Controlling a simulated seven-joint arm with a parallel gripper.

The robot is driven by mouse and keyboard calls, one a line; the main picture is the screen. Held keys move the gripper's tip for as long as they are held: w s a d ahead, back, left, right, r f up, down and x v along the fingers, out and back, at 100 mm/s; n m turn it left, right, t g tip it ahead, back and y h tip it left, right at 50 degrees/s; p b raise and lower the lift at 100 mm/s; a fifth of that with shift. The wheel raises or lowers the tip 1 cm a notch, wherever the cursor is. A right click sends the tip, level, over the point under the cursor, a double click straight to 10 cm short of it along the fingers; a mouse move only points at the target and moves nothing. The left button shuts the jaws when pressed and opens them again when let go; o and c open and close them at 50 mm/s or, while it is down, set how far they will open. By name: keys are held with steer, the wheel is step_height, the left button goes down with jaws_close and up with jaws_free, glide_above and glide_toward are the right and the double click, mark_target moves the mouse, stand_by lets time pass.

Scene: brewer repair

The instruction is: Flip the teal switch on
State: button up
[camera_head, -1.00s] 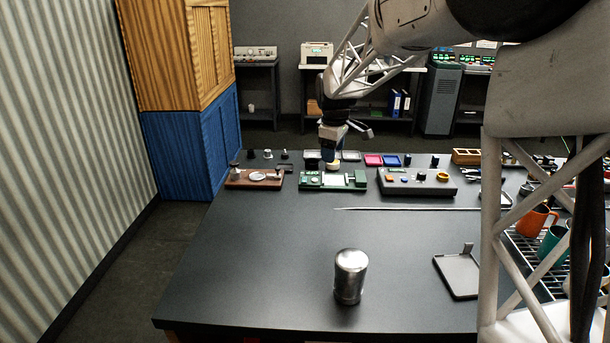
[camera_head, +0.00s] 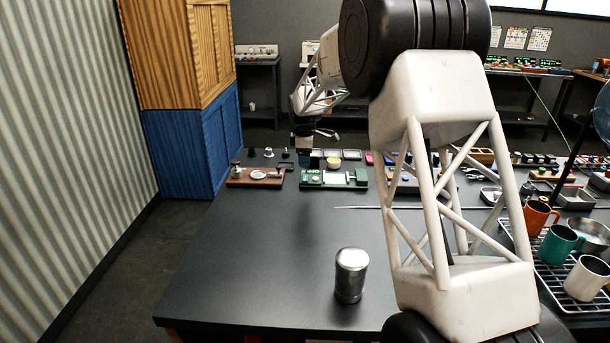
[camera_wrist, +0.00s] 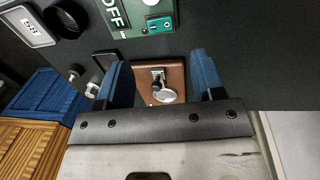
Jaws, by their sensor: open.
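The green board (camera_head: 333,179) lies at the back of the dark table. It also shows at the top of the wrist view (camera_wrist: 126,20), with a panel reading OFF. A teal switch block (camera_wrist: 161,24) with small round pale marks sits at its near corner there; which way its rocker leans is too small to tell. My gripper (camera_head: 304,150) is behind the boards, near the gap between the green board and the brown board. In the wrist view my gripper (camera_wrist: 161,72) has its two blue fingers wide apart with nothing between them, in line with the brown board and off the switch.
The brown wooden board (camera_head: 255,177) with metal parts (camera_wrist: 163,88) lies left of the green board. A grey control box (camera_head: 405,186) is partly hidden behind my arm. A metal canister (camera_head: 350,275) stands at the front. Mugs (camera_head: 560,243) stand at right. The middle table is clear.

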mark_target(305, 178)
stand_by(0.3)
steer(key=shift+w+f, duration=0.25)
steer(key=shift+f, duration=1.7)
steer(key=shift+w+f, duration=0.2)
steer(key=shift+f, duration=1.7)
